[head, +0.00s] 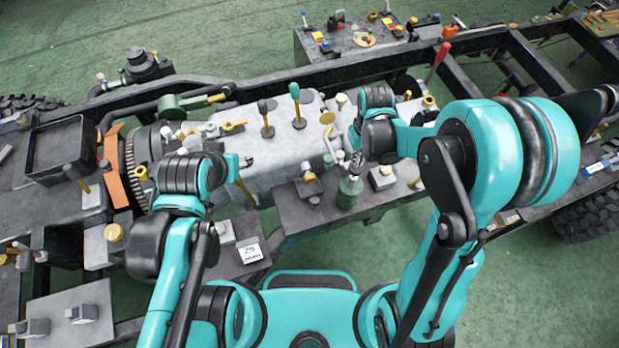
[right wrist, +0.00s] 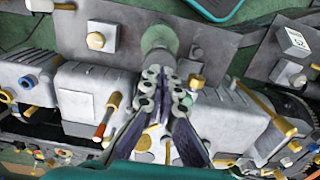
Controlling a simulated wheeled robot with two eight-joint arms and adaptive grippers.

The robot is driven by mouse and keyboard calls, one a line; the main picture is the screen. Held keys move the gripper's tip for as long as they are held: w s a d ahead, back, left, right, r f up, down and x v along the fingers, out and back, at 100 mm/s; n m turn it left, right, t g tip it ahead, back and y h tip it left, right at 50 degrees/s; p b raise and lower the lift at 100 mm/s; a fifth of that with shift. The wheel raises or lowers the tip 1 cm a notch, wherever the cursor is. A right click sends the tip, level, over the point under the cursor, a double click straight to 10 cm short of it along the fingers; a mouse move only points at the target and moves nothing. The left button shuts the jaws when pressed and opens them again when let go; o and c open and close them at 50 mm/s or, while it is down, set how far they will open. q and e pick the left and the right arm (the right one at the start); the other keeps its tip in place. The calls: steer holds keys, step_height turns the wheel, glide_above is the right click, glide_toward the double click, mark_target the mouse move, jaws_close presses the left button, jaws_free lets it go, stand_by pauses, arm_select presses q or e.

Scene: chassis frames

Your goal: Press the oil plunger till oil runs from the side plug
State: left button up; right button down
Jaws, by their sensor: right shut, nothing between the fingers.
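A green oil can (head: 350,188) stands on the grey side plate beside the gearbox. In the right wrist view its round green body (right wrist: 158,36) shows just beyond my fingertips. My right gripper (head: 345,160) is shut and empty, its fingers over the top of the can. In the right wrist view the shut fingertips (right wrist: 162,85) overlap the can's upper part, so the plunger is hidden and contact cannot be told. A brass plug (head: 309,177), also in the right wrist view (right wrist: 196,82), sits on the gearbox side.
A block with a brass knob (head: 382,176) stands right of the can. A white numbered card (head: 250,253) lies front left. Dark frame rails (head: 270,78) run behind.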

steer(key=shift+f, duration=0.1)
stand_by(0.3)
steer(key=shift+f+b, duration=2)
steer(key=shift+f, duration=0.05)
steer(key=shift+r, duration=0.1)
steer(key=shift+r+p, duration=2.75)
steer(key=shift+r, duration=1.05)
